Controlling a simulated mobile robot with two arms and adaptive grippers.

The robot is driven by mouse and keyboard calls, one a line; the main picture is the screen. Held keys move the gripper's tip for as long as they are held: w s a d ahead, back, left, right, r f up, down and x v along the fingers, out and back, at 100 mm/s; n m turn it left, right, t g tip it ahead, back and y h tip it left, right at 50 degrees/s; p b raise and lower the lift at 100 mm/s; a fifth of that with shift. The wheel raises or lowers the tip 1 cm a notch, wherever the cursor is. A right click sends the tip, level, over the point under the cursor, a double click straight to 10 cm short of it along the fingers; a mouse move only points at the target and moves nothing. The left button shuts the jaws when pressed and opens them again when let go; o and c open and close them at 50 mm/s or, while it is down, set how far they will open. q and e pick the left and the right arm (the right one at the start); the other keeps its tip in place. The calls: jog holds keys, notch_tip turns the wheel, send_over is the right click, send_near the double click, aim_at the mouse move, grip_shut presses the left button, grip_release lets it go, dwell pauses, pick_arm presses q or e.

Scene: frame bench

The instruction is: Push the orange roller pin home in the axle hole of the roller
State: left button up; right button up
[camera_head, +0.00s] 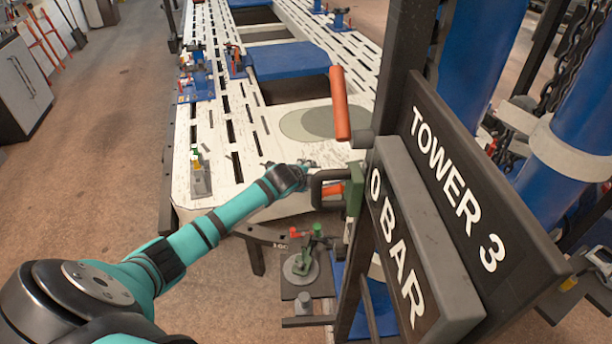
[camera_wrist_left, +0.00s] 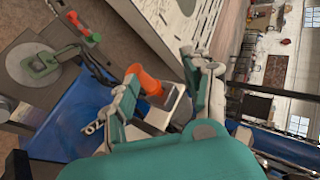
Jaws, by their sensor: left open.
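In the head view a small orange piece (camera_head: 333,190), likely the same pin, shows by a black handle. My left gripper (camera_wrist_left: 162,72) is open, one finger on each side of the pin in the wrist view; I cannot tell whether either finger touches it. In the head view the gripper (camera_head: 302,172) is small, left of the handle. The roller and its axle hole cannot be made out clearly. My right gripper is not in view.
The black handle (camera_head: 322,188) and a green block (camera_head: 355,192) stand close right of my gripper. A larger orange cylinder (camera_head: 340,105) rises beside the TOWER 3 sign (camera_head: 455,180). A stand with red and green knobs (camera_head: 302,264) is below. The white bench (camera_head: 235,165) lies behind.

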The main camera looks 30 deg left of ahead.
pick_arm(q)
jog(key=shift+s+r, duration=0.15)
jog(key=shift+s, duration=0.05)
jog(key=shift+c, duration=0.2)
